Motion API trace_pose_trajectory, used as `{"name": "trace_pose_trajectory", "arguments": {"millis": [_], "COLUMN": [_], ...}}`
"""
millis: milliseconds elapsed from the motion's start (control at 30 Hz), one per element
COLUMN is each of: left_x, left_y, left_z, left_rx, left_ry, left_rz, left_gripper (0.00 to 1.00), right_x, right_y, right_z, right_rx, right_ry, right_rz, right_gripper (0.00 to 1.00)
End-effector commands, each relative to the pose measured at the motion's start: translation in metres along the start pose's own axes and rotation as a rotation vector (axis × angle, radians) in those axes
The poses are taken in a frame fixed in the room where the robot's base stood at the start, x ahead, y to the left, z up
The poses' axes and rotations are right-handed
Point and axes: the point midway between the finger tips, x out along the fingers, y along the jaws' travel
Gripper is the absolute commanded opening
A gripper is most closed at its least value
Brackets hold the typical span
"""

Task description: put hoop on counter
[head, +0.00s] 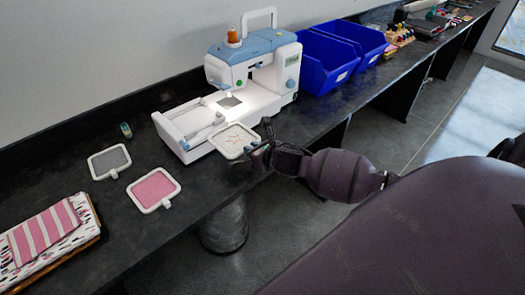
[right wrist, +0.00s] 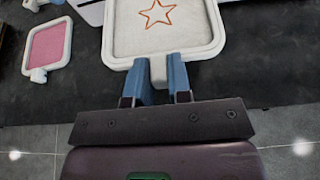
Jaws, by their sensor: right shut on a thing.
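A white embroidery hoop (head: 234,141) with pale cloth and an orange star outline is at the counter's front edge, just in front of the sewing machine. My right gripper (head: 262,148) is shut on this hoop's tab. In the right wrist view the hoop (right wrist: 203,35) extends beyond my two blue fingers (right wrist: 164,82), its tab between them. The hoop is over the dark counter (head: 180,218); I cannot tell whether it touches it. My left gripper is not in view.
A white and blue sewing machine (head: 255,72) stands behind the hoop. A pink hoop (head: 154,189) and a grey hoop (head: 109,160) lie to the left. Blue bins (head: 325,68) stand to the right. Striped fabric (head: 45,235) lies at the near left.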

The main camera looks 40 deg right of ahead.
Motion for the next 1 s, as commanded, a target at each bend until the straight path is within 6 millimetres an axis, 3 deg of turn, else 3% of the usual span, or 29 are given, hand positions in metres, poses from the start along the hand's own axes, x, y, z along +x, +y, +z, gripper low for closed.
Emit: {"name": "trace_pose_trajectory", "arguments": {"millis": [100,367,600,1000], "left_x": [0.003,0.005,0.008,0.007], "left_y": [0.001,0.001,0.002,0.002], "left_z": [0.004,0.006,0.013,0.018], "left_rx": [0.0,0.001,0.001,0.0], "left_ry": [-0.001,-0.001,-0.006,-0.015], "left_rz": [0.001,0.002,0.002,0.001], "left_gripper": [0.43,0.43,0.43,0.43], "right_x": [0.008,0.015,0.026,0.029], "right_y": [0.0,0.0,0.0,0.0], "right_z": [-0.02,-0.035,-0.063,-0.068], "right_rx": [0.004,0.0,0.002,-0.001], "right_ry": [0.001,-0.001,0.001,-0.001], "right_rz": [-0.001,0.0,-0.001,0.0], "right_gripper": [0.0,0.0,0.0,0.0]}}
